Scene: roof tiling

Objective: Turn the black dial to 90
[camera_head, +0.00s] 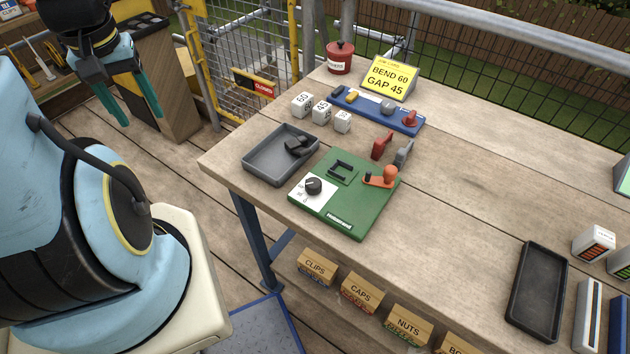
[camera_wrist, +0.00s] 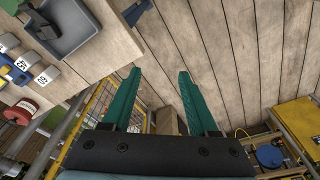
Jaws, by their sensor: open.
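The black dial (camera_head: 313,186) sits on a white scale plate (camera_head: 306,194) at the left corner of a green board (camera_head: 350,215) on the wooden table. Its marks are too small to read. My gripper (camera_head: 132,112) hangs at the upper left, off the table's left side and well apart from the dial. In the wrist view my gripper (camera_wrist: 158,75) has its two teal fingers spread, with nothing between them. The dial does not show clearly in the wrist view.
A grey tray (camera_head: 262,174) lies left of the board. White number blocks (camera_head: 322,112), a blue rack (camera_head: 372,110), a yellow sign reading BEND 60 GAP 45 (camera_head: 389,77) and a red pot (camera_head: 340,57) stand behind. An orange-handled part (camera_head: 384,177) stands on the board. A black tray (camera_head: 538,285) lies right.

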